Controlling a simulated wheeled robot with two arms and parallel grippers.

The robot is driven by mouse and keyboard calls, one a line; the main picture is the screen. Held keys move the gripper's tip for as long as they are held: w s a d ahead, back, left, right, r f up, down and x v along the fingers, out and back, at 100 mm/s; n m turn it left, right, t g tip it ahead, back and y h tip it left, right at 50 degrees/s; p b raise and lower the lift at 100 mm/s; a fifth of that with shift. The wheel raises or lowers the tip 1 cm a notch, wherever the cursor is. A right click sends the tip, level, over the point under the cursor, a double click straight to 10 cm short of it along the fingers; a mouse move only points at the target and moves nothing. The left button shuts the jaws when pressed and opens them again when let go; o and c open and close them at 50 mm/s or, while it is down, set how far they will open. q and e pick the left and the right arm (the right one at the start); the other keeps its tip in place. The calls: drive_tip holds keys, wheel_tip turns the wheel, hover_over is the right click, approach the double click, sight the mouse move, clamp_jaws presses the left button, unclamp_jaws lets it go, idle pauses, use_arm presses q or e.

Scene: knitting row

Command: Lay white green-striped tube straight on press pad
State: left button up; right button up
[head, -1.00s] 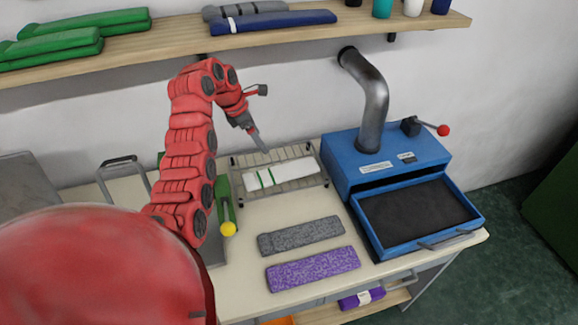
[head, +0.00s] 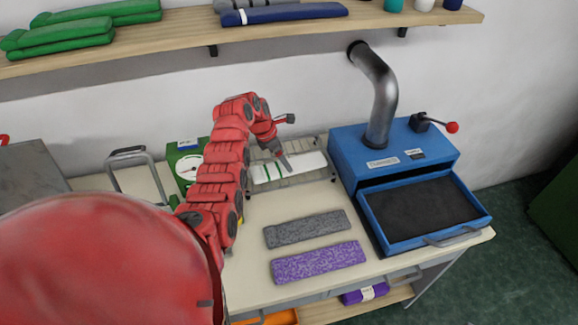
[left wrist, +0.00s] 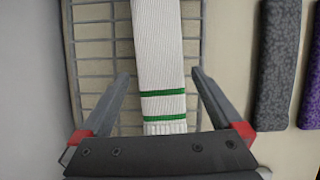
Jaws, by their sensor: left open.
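The white green-striped tube (head: 300,166) lies on a wire rack (head: 318,178) at the back of the table. In the left wrist view the tube (left wrist: 158,50) runs lengthwise between the fingers, its green stripes near the palm. My left gripper (left wrist: 155,80) is open above the rack, one finger on each side of the tube, apart from it. The press is a blue box with a pulled-out drawer holding a dark pad (head: 420,212); the pad is bare. My right gripper is not in view.
A grey speckled tube (head: 306,228) and a purple speckled tube (head: 318,262) lie in front of the rack. A green scale (head: 187,165) stands left, partly behind my arm. The press has a pipe (head: 382,95) and a red-knobbed lever (head: 452,127). A shelf (head: 300,40) runs above.

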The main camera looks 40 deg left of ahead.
use_arm(q)
drive_tip(key=shift+x, duration=1.8)
drive_tip(key=c, duration=1.1)
drive_tip(key=shift+o, duration=0.2)
drive_tip(key=shift+r, duration=0.1)
